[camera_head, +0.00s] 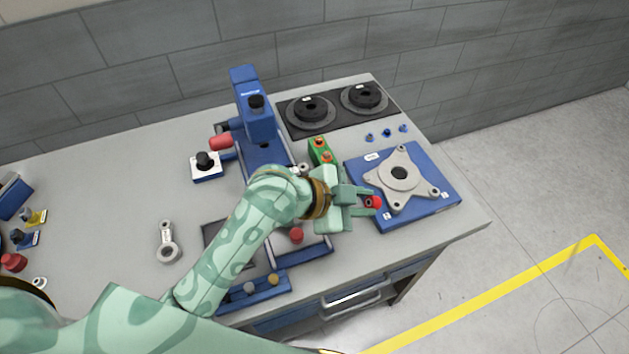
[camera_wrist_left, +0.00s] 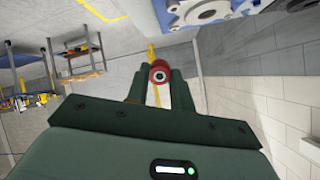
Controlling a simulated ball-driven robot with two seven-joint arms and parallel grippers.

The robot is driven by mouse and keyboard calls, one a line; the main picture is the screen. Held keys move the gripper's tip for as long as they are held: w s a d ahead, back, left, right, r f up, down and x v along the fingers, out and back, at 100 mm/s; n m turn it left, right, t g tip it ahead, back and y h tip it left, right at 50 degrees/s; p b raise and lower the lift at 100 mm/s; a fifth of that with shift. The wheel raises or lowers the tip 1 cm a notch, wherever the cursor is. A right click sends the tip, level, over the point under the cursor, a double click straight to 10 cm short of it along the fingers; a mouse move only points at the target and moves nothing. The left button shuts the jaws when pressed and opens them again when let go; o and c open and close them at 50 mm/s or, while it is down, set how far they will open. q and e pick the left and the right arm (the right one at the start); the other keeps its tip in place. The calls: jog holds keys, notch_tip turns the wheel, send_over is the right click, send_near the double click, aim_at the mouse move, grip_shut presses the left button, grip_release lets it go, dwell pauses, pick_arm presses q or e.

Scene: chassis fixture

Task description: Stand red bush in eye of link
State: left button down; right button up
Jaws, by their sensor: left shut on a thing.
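My left gripper (camera_head: 368,201) is shut on the red bush (camera_head: 374,202) near the front left edge of the blue fixture plate. In the left wrist view the red bush (camera_wrist_left: 159,74) shows as a red ring with a dark bore, held between the fingertips of my left gripper (camera_wrist_left: 158,84). The link (camera_head: 167,243) lies flat on the grey table, left of my left arm. It is a grey metal rod with an eye at each end, the larger eye towards the front. My right gripper does not show in either view.
A blue press (camera_head: 255,110) stands mid-table behind my forearm. A blue fixture plate (camera_head: 441,203) carries a grey flanged part (camera_head: 424,189). Two dark discs (camera_head: 311,109) sit on a black mat. A dial block (camera_head: 206,175) stands behind the link. Bare table surrounds the link.

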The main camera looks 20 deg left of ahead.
pick_arm(q)
notch_tip(320, 180, down, 6)
jog(key=w+m+g+y+p, duration=0.2)
jog(key=m+g+y+p, duration=0.35)
jog(key=m+g, duration=0.75)
jog(key=w+a+r+m+t+y+p, duration=0.1)
jog(key=w+a+m+t, duration=0.2)
jog(key=a, duration=0.4)
jog(key=w+a+r+m+t+y+p, duration=0.1)
jog(key=w+a+m, duration=0.1)
jog(key=a+m, duration=0.45)
jog(key=w+a+r+m+t+y+p, duration=0.1)
jog(key=w+a+r+m+t+y, duration=0.15)
jog(key=a, duration=0.65)
jog(key=shift+h, duration=0.4)
jog(key=f+b, duration=0.2)
jog(key=f, duration=0.1)
jog(key=f+b, duration=0.1)
jog(key=f, duration=0.1)
jog(key=shift+w+d+b, duration=0.15)
jog(key=shift+w+b, duration=0.15)
jog(key=shift+f, duration=0.25)
jog(key=shift+f+b, duration=0.55)
jog(key=shift+f, duration=0.05)
jog(key=c, duration=1.5)
grip_release()
